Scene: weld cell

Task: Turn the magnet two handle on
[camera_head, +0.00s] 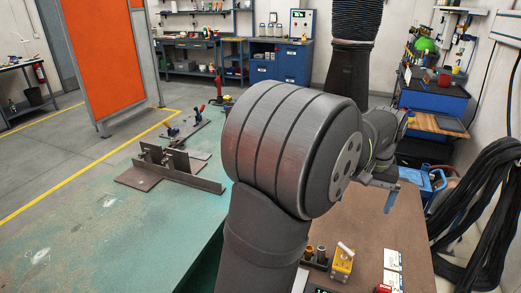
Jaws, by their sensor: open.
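My arm fills the middle of the view and hides much of the bench. My gripper (388,192) shows only in part beyond the big dark joint, right of centre, over the brown tabletop; its jaws are open and I see nothing between them. A yellow block with a pale lever-like piece on top (342,262) stands on the brown tabletop at the lower middle, nearer the camera than my gripper and apart from it. I cannot tell whether it is magnet two. No label marks any magnet, and no handle position can be read.
A green table (110,225) at left carries a brown steel fixture with upright plates (170,168) and clamps behind it. The brown tabletop (385,235) holds dark-based cylinders (315,257) and small white-and-red boxes (392,268). Black hoses (485,205) hang at right.

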